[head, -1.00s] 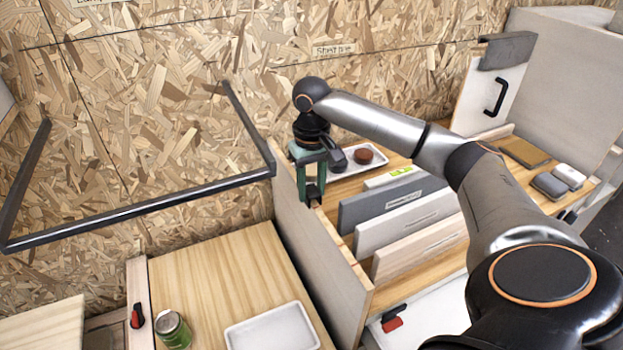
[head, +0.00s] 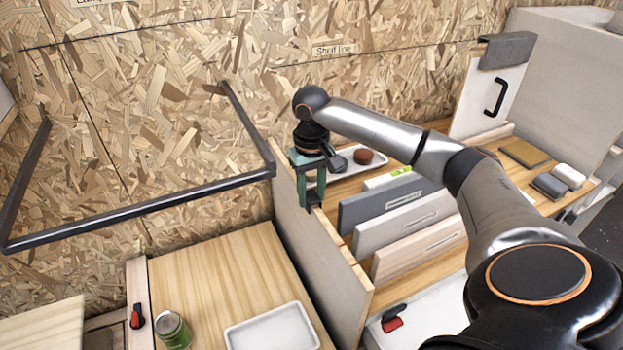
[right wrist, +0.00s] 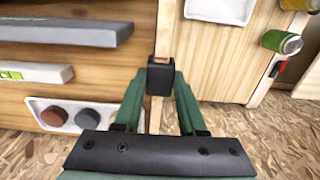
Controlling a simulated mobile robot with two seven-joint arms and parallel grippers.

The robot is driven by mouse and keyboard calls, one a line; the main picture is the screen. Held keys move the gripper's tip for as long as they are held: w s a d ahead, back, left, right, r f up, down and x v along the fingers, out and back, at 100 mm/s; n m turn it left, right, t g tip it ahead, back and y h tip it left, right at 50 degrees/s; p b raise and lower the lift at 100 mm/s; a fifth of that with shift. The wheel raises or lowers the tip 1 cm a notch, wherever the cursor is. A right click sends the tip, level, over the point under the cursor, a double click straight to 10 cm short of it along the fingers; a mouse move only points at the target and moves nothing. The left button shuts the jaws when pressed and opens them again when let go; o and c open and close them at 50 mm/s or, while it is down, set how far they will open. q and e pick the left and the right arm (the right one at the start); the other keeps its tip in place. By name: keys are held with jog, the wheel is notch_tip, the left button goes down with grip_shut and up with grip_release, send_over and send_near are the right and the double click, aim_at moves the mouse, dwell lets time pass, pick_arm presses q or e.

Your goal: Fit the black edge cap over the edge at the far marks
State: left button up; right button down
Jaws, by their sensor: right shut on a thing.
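The black edge cap (right wrist: 160,78) is a small dark block between the green fingertips of my right gripper (right wrist: 160,88). My right gripper (head: 311,200) is shut on it, and the cap (head: 314,197) shows at the top edge of the upright wooden panel (head: 320,265), near its far end. In the right wrist view the cap lies in line with the panel edge (right wrist: 165,35). I cannot tell whether it is fully seated. A small reddish patch shows beside the cap on the edge; the marks are not clear. My left gripper is out of view.
Several upright boards (head: 405,220) and a white tray (head: 345,165) with round pieces stand right of the panel. On the left are a lower wooden top (head: 215,270), a white tray (head: 272,330) and a green jar (head: 173,330). A dark bar frame (head: 150,207) projects from the wall.

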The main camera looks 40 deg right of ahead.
jog(key=shift+c, duration=2)
grip_release()
notch_tip(320, 180, up, 12)
jog(key=shift+r, duration=0.25)
jog(key=shift+f, duration=0.1)
